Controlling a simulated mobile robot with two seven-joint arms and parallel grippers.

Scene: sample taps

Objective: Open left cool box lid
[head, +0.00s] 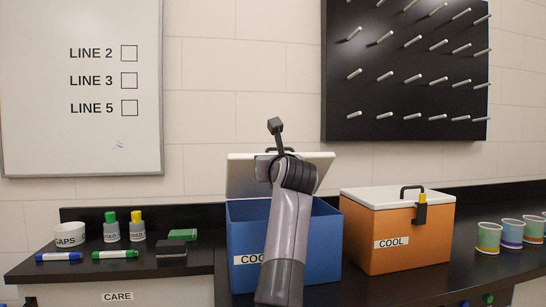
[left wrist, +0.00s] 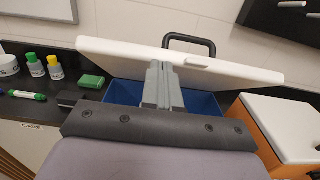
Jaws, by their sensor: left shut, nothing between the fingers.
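The left cool box (head: 240,240) is blue, labelled COOL, and stands on the dark counter. Its white lid (head: 243,175) is raised and tilted back, with the blue interior showing under it. The lid also shows in the left wrist view (left wrist: 115,55), with a black handle (left wrist: 190,40) behind its upper edge. My left gripper (left wrist: 163,75) is shut and empty, its fingertips in front of the raised lid. I cannot tell whether they touch it. In the head view my left arm covers the middle of the box and hides the fingers.
An orange cool box (head: 405,240) with a shut white lid (head: 385,196) and a latch stands close on the right. Several cups (head: 488,238) stand further right. Bottles (head: 111,228), markers and a caps bowl (head: 70,234) are on the left. A peg board (head: 400,70) hangs above.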

